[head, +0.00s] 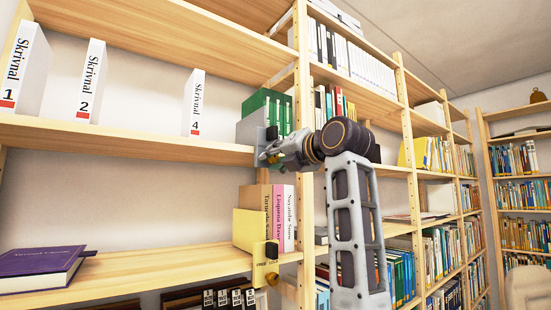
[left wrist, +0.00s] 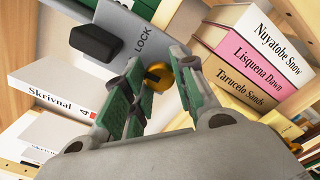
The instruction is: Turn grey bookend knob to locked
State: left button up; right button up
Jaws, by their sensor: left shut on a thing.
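The grey bookend (head: 249,127) stands on the upper shelf against green books, partly behind my left gripper (head: 270,156). In the left wrist view, the grey bookend (left wrist: 120,45) shows a black grip (left wrist: 94,38) and the printed word LOCK. Just past that word is its small yellow knob (left wrist: 158,74). My left gripper (left wrist: 152,95) has its green-padded fingers on either side of the yellow knob and is shut on it. The fingers hide part of the knob, so I cannot tell its exact turn. My right gripper is not in view.
Green books (head: 270,110) stand beside the grey bookend. Below, a yellow bookend (head: 248,229) stands beside several books, including a pink one (head: 278,220). White Skrivnal binders (head: 193,103) stand on the left shelf. A purple book (head: 40,262) lies on the lower shelf. A wooden upright (head: 304,180) is close to my arm.

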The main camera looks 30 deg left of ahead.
pick_arm(q)
jog(key=m, duration=0.5)
jog(key=shift+m, duration=2.2)
jog(key=o, duration=1)
jog(key=shift+s+d, duration=0.1)
jog(key=shift+d, duration=0.05)
jog(key=v, duration=1.1)
jog(key=shift+s+d, duration=0.1)
jog(key=shift+d, duration=0.2)
